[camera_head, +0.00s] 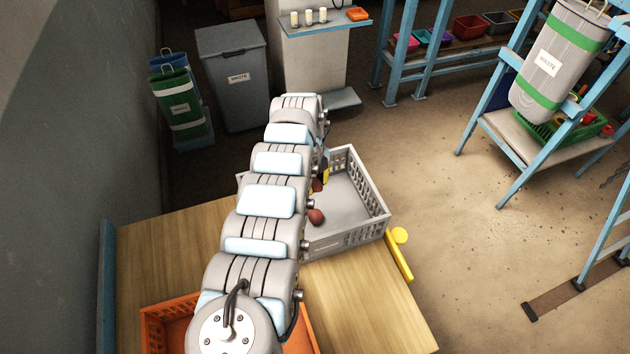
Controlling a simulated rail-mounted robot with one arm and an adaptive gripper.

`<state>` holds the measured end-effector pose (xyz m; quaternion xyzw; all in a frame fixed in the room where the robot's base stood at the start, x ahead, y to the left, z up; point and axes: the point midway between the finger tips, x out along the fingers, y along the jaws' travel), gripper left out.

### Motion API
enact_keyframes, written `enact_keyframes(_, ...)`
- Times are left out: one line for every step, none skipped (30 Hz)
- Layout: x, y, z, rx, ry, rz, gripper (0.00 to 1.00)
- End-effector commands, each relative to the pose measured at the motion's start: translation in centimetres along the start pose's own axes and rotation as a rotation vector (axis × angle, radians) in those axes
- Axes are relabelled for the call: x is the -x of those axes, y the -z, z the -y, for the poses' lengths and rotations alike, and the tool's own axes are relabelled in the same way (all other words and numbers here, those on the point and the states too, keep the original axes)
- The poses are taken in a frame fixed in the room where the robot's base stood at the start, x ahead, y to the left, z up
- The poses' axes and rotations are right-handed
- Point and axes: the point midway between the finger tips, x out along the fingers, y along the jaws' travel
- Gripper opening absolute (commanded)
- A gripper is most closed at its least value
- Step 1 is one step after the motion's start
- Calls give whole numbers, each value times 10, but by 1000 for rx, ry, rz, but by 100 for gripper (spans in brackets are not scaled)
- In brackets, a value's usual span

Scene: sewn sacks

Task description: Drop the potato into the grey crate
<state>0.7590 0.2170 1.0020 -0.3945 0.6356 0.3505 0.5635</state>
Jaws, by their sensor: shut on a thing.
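The grey crate (365,233) stands at the far right part of the wooden table, with slotted walls and a pale floor. My arm reaches over its left side and hides that part. My gripper (322,168) is at the arm's far end, over the crate, mostly hidden behind the arm links. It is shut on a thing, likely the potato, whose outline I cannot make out. A reddish-brown rounded thing (316,216) shows against the crate's floor near the arm. Small red and yellow patches (319,183) show just above it; I cannot tell what they belong to.
An orange crate (153,325) sits at the table's near edge, partly under my arm. A yellow-handled thing (400,256) lies at the table's right edge. The bare wood (365,305) in front of the grey crate is clear. Waste bins (235,80) stand behind.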

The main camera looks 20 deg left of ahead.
Motion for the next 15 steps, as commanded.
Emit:
enact_keyframes(-6,0,0,0,0,0,5)
enact_keyframes(-8,-1,0,0,0,0,5)
enact_keyframes(-11,-1,0,0,0,0,5)
enact_keyframes(-14,-1,0,0,0,0,5)
enact_keyframes(-17,-2,0,1,0,0,5)
enact_keyframes(-21,-2,0,1,0,0,5)
enact_keyframes(-24,-3,0,2,0,0,5)
enact_keyframes(-28,-4,0,2,0,0,5)
enact_keyframes(-32,-4,0,2,0,0,5)
enact_keyframes(-36,-5,0,2,1,0,5)
enact_keyframes(-39,-5,0,2,0,0,5)
enact_keyframes(-43,-5,0,2,0,0,5)
enact_keyframes(-46,-6,0,2,1,0,5)
enact_keyframes(-49,-6,0,2,1,0,5)
enact_keyframes(-52,-6,1,1,0,0,5)
